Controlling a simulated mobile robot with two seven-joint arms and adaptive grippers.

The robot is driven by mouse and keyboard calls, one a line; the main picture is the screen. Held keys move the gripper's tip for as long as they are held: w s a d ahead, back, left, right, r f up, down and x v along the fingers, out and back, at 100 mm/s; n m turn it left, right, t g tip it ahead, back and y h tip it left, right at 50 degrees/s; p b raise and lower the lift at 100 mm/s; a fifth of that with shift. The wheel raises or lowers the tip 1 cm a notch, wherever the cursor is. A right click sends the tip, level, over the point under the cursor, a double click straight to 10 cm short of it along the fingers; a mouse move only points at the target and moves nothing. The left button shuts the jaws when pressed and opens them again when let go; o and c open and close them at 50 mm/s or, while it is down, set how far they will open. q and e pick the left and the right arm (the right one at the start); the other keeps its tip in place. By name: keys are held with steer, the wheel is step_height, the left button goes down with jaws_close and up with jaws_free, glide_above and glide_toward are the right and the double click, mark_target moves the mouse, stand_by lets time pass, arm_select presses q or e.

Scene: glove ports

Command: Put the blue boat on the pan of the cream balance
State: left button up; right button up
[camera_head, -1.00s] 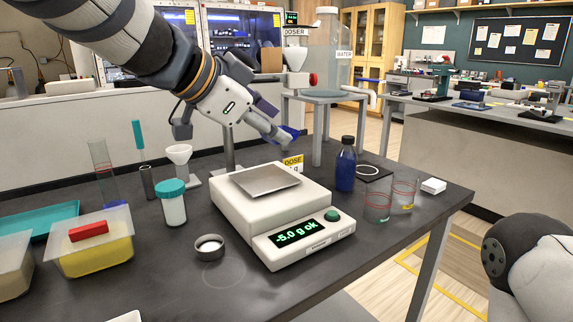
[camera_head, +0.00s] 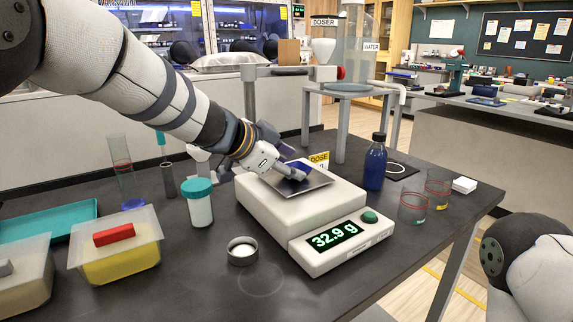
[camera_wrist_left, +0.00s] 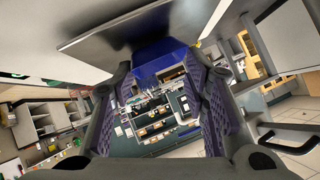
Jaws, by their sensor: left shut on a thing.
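The cream balance (camera_head: 280,212) stands on the dark bench, and its display reads 32.9 g. Its square metal pan (camera_head: 318,184) is partly covered by my left gripper (camera_head: 290,171), which reaches in from the left, low over the pan. The blue boat (camera_head: 298,174) shows as a small dark blue patch at the fingertips. In the left wrist view the blue boat (camera_wrist_left: 165,58) is between the two fingers, against the grey pan (camera_wrist_left: 120,28). The left gripper is shut on it. The boat seems to touch the pan. My right gripper is out of view.
A blue bottle (camera_head: 375,162) stands right of the balance, with two glass beakers (camera_head: 412,207) beyond. A teal-lidded jar (camera_head: 198,202) and a small round dish (camera_head: 242,251) stand left. The doser (camera_head: 324,50) rises behind. The bench front is mostly clear.

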arm_select(q)
steer(key=o, duration=0.3)
steer(key=shift+w+f, duration=0.2)
steer(key=o, duration=0.4)
steer(key=shift+o, duration=0.2)
steer(key=shift+s+r, duration=0.1)
steer(key=v, duration=1.2)
steer(key=shift+a, duration=0.1)
